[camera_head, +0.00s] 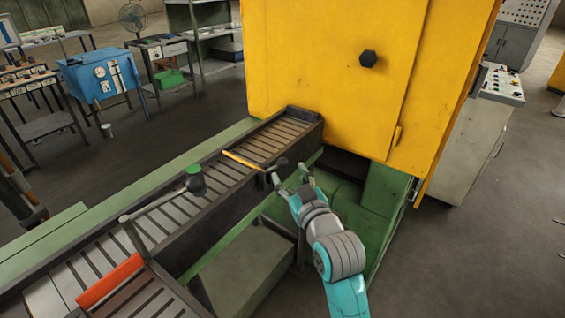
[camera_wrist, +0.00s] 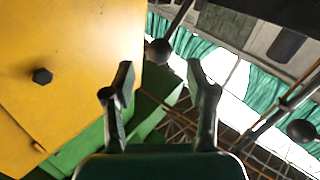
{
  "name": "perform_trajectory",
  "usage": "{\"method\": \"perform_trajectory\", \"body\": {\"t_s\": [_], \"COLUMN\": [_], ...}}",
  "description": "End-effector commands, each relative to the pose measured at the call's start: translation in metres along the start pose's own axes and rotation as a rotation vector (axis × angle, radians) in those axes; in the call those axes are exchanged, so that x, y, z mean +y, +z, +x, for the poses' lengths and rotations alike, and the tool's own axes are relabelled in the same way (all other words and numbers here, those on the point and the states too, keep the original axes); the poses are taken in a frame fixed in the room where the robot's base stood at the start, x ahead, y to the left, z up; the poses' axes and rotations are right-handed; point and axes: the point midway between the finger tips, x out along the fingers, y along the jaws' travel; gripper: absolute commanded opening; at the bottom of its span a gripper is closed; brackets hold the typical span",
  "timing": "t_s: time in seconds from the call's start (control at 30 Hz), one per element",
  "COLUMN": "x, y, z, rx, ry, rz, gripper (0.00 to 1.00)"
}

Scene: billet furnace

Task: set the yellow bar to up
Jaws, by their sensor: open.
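The yellow bar (camera_head: 244,160) lies low across the slatted conveyor, close to the yellow furnace housing. A dark round knob (camera_head: 282,162) shows near its right end. My gripper (camera_head: 289,176) is open beside the conveyor's near edge, close to this knob. In the wrist view my gripper (camera_wrist: 160,76) has its two fingers spread, with nothing held. A black ball knob (camera_wrist: 158,52) on a dark rod appears between and beyond the fingertips. I cannot tell whether the fingers touch it.
A grey bar (camera_head: 158,206) with a green-topped knob (camera_head: 195,184) and an orange-red bar (camera_head: 110,280) also cross the conveyor. The yellow housing (camera_head: 330,70) stands behind my gripper. A control console (camera_head: 480,130) is at right; open floor lies right of my arm.

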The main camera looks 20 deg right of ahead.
Motion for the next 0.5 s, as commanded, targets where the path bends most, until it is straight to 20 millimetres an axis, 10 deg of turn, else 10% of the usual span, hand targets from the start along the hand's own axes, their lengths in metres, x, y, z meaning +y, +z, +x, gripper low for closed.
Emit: {"method": "perform_trajectory", "body": {"t_s": [0.5], "x": [0.0], "y": [0.0], "z": [0.059], "rx": [0.001], "ry": [0.0], "rz": [0.001], "gripper": [0.57]}}
